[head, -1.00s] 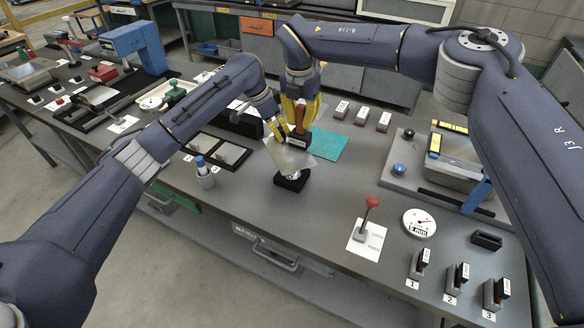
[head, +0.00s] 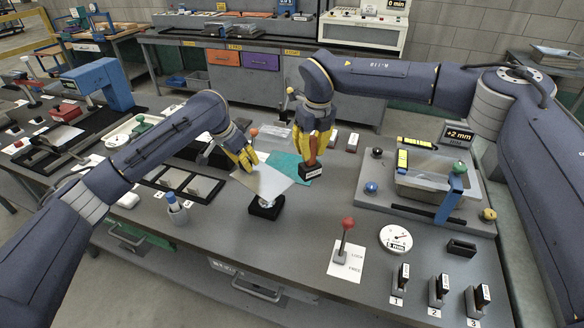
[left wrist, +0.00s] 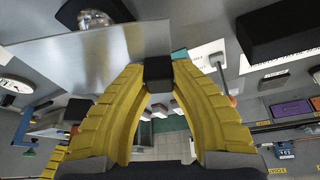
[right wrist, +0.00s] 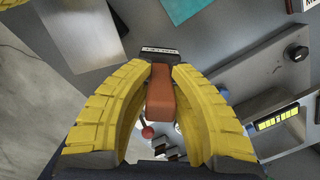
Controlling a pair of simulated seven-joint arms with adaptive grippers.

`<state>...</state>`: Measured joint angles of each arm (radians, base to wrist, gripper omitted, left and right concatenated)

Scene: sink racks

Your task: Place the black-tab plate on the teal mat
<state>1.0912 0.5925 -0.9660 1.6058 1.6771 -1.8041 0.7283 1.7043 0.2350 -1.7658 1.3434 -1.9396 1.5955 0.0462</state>
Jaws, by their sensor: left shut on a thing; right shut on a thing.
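My left gripper (head: 249,164) is shut on the black tab (left wrist: 158,70) of a thin grey metal plate (head: 262,182). The plate extends from the fingertips and looks raised and tilted; it also shows in the left wrist view (left wrist: 95,55). The teal mat (head: 291,166) lies flat on the bench, its left part hidden behind the plate. My right gripper (head: 312,140) is shut on the brown handle of a stamp (right wrist: 160,95) with a black, white-labelled head. The stamp is in front of the mat's right side in the head view, apart from the plate.
A black block with a round top (head: 266,209) stands just in front of the plate. A red-knobbed lever (head: 345,240) and a dial (head: 396,239) are front right.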

